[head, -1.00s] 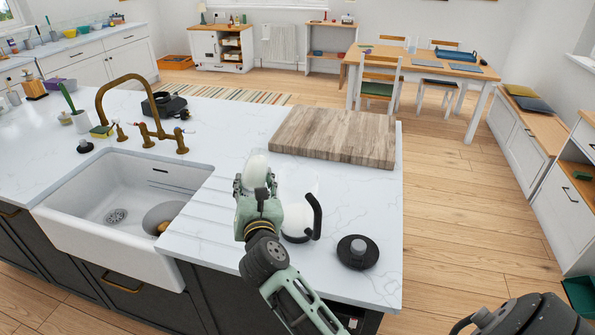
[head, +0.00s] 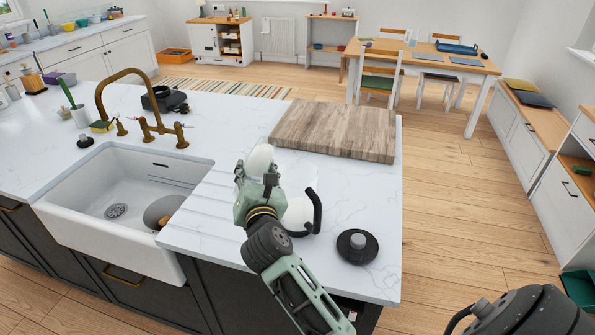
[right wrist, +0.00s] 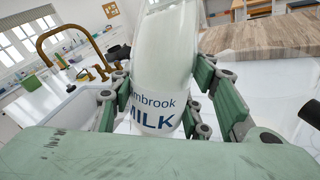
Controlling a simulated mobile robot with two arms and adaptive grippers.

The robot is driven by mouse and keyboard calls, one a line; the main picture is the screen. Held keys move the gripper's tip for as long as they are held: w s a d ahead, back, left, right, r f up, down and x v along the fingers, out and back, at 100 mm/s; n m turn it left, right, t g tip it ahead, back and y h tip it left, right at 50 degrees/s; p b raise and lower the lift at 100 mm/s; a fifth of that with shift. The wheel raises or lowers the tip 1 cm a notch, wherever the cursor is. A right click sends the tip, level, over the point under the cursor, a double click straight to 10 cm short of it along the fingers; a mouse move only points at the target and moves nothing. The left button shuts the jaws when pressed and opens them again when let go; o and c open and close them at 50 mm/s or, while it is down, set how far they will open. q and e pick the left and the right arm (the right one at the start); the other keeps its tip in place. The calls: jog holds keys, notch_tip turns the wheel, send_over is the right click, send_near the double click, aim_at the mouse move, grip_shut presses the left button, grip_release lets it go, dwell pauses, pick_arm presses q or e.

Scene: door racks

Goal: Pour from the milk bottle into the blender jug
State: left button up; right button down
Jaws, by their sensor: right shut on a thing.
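The milk bottle (head: 261,158) is white and stands in my right gripper (head: 257,186), which is shut around it above the counter. In the right wrist view the bottle (right wrist: 163,75) sits between both fingers, with a white label reading MILK. I see no milk stream. My left gripper is out of view.
A wooden board (head: 335,131) lies behind the jug. A round black piece with a grey knob (head: 357,246) lies at the front right. A white sink (head: 115,185) with a brass tap (head: 150,130) is at the left. The counter's right edge is close by.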

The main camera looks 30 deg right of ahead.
jog(key=shift+s+d+r+m, duration=0.1)
jog(key=shift+d+r+m, duration=0.2)
jog(key=shift+r+m, duration=0.6)
dwell(0.8)
jog(key=shift+a+f+m+b, duration=0.15)
jog(key=shift+f+m+b, duration=0.2)
jog(key=shift+m+b, duration=0.45)
dwell(0.6)
jog(key=shift+a+r+m+y+p, duration=0.35)
jog(key=shift+r+m, duration=0.3)
jog(key=shift+m, duration=0.25)
dwell(0.4)
jog(key=shift+w+a+f+m+b, duration=0.1)
jog(key=shift+f+m+b, duration=0.35)
jog(key=shift+b, duration=0.2)
jog(key=shift+w+a+f+m+b, duration=0.1)
jog(key=shift+f+m+b, duration=0.3)
jog(key=shift+b, duration=0.2)
jog(key=shift+a+f+m+y+b, duration=0.1)
jog(key=shift+m+y+b, duration=0.3)
jog(key=shift+m, duration=0.25)
dwell(1.1)
jog(key=shift+d+r+m+p, duration=0.2)
jog(key=shift+r+m+p, duration=0.1)
jog(key=shift+r+p, duration=0.1)
